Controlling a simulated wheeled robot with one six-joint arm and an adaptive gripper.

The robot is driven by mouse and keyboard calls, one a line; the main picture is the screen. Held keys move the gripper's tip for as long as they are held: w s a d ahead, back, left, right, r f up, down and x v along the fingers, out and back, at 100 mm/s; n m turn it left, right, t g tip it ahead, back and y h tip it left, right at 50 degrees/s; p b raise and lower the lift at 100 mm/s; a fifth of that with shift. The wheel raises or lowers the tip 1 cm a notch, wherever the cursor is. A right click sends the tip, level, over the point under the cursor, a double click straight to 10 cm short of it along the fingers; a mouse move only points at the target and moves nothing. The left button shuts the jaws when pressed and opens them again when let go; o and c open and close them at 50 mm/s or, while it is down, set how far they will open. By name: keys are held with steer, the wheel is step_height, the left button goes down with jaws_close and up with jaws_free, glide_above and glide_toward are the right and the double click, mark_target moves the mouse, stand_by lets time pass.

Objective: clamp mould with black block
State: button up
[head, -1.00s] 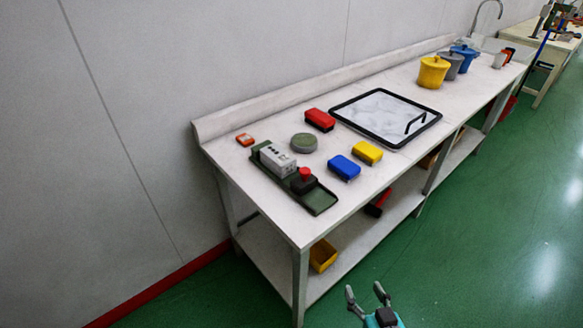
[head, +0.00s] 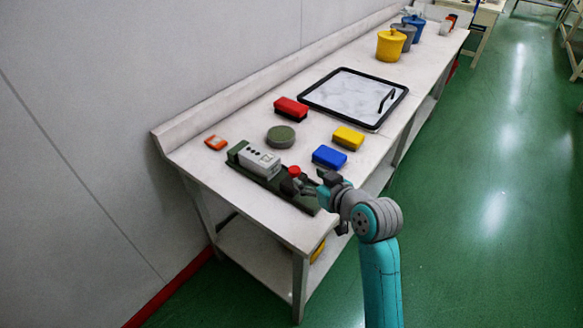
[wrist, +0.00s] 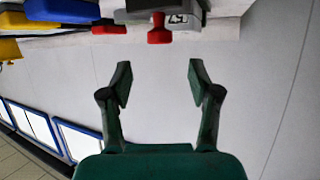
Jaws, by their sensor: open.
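The white mould (head: 259,162) with dark markings lies on a dark green tray (head: 236,150) at the near end of the bench. The black block with a red knob (head: 294,170) stands on the tray at the mould's right end; my gripper partly hides the block. My gripper (head: 304,187) is close to the block in the head view. In the wrist view its two fingers (wrist: 160,82) are spread with nothing between them. There the red knob (wrist: 159,32) shows beyond the fingertips, apart from them, with part of the mould (wrist: 184,19) beside it.
On the bench are a blue block (head: 329,157), a yellow block (head: 348,138), a red block (head: 291,108), a round green piece (head: 281,137), an orange item (head: 215,142) and a black-framed panel (head: 355,95). Pots (head: 390,46) stand farther back. A wall borders the left.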

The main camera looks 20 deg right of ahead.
mark_target(296, 170)
steer(key=x, duration=0.9)
